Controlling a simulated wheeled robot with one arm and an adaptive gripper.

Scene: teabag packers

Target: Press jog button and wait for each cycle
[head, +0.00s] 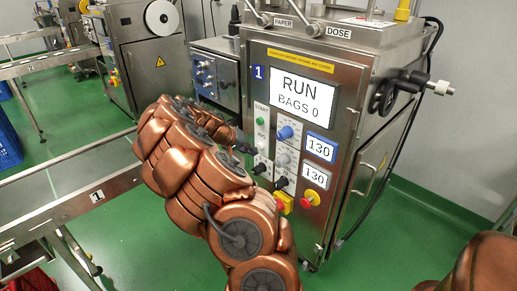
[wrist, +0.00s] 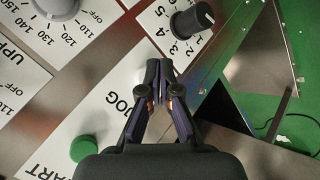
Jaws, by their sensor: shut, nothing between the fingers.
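The packer (head: 345,150) labelled 1 has a screen (head: 302,98) reading "RUN" and "BAGS 0". On its front, a white panel carries a green START button (head: 260,121), also in the wrist view (wrist: 84,148), with the JOG label (wrist: 112,103) beyond it. A pale rounded edge, apparently the jog button (wrist: 138,78), shows just left of the fingertips and is mostly hidden by them. My gripper (wrist: 158,72) is shut and empty, its tips at the jog spot; in the head view my gripper (head: 252,150) reaches the panel. I cannot tell whether the tips touch the button.
Dark knobs (wrist: 192,20) stand close to the fingers. Two displays read 130 (head: 320,148), and a red and yellow stop button (head: 311,197) sits below them. A conveyor rail (head: 97,196) runs at left. Green floor (head: 430,235) is open at right.

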